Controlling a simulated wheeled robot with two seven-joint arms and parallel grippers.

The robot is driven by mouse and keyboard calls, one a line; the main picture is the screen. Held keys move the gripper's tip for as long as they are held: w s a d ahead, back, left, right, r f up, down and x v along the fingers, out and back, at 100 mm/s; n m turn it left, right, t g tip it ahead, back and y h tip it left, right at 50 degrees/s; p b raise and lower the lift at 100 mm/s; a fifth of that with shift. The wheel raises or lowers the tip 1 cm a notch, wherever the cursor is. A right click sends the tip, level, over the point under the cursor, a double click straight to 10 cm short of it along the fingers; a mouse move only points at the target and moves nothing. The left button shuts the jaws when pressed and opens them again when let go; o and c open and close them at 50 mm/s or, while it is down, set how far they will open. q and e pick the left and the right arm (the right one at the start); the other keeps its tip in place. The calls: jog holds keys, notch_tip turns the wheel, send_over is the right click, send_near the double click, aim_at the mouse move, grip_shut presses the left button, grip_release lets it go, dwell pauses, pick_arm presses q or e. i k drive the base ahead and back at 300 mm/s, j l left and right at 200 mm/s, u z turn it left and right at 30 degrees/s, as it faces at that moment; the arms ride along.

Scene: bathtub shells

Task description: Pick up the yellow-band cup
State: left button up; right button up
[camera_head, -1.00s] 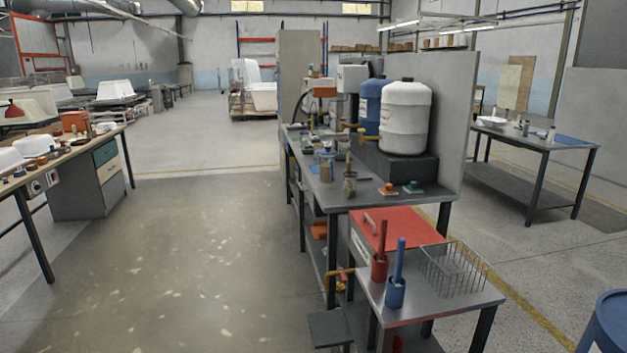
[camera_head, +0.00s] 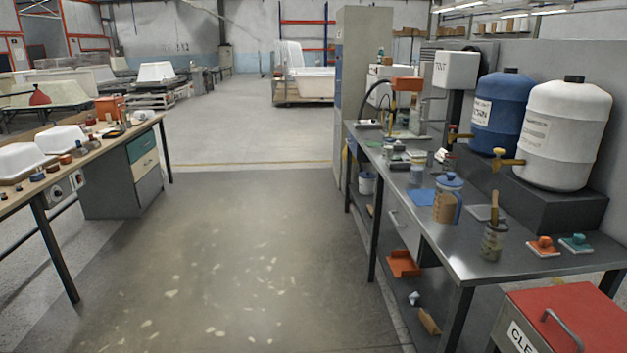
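I cannot make out a cup with a clear yellow band. A mug-like container (camera_head: 447,204) with a blue lid, blue handle and tan side stands upright on the metal workbench (camera_head: 470,262) at the right. A jar with a brush (camera_head: 493,240) stands nearer to me on the same bench. A smaller grey-blue cup (camera_head: 417,172) stands farther back. Neither of my grippers is in view.
A blue drum (camera_head: 500,112) and a white drum (camera_head: 563,135) with taps stand on a dark block at the bench's back. A red-lidded box (camera_head: 575,320) is at the bottom right. A wooden table (camera_head: 100,150) stands left. The floor between is clear.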

aim_at(417, 174)
jog(key=i+z, duration=0.2)
jog(key=i, duration=0.35)
jog(key=i+j+z, duration=0.2)
jog(key=i, duration=0.35)
jog(key=i+j+z, duration=0.2)
jog(key=i, duration=0.3)
